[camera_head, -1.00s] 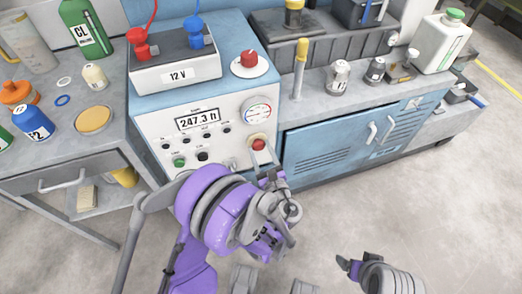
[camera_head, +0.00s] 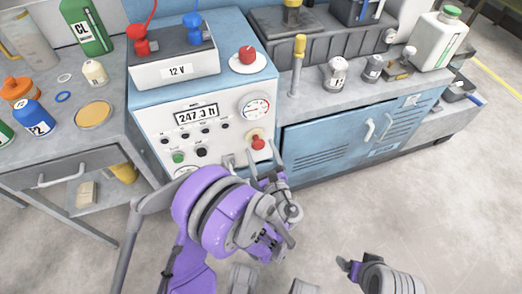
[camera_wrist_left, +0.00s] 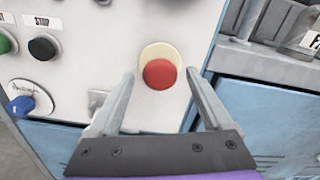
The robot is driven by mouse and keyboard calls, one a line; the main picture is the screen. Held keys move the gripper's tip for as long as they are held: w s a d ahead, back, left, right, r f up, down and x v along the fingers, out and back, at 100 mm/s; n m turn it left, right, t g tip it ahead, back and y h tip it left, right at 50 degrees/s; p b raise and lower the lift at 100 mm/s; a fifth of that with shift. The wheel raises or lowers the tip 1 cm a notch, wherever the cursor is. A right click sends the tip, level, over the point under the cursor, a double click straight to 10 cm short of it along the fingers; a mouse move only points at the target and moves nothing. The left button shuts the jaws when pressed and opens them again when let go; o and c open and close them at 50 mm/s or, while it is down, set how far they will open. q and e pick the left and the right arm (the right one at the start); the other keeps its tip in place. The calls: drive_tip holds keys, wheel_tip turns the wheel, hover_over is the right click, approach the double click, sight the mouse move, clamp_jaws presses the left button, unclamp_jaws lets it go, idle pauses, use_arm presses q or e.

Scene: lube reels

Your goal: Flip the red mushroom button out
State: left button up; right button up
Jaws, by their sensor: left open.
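The red mushroom button (camera_head: 258,142) sits on a pale yellow collar low on the right of the white control panel (camera_head: 225,142). In the left wrist view the red button (camera_wrist_left: 160,75) faces the camera, with its collar showing around it. My left gripper (camera_head: 251,159) is in front of the panel, just below the button. In the left wrist view its two fingers (camera_wrist_left: 160,92) are spread wide, one on each side of the button, and nothing is between them in a grip. I cannot tell whether they touch the panel. My right gripper (camera_head: 349,266) is low at the right, away from the panel.
A green button (camera_head: 178,158) and a black button (camera_head: 202,152) are left of the red one. A red knob (camera_head: 246,55) is on the top ledge. The blue cabinet (camera_head: 325,148) stands to the right. The floor below it is clear.

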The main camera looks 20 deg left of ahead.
idle(0.3)
use_arm(q)
drive_tip(key=v, duration=1)
drive_tip(key=shift+s+d+p, duration=0.25)
drive_tip(key=shift+s+p, duration=0.05)
drive_tip(key=shift+p, duration=0.1)
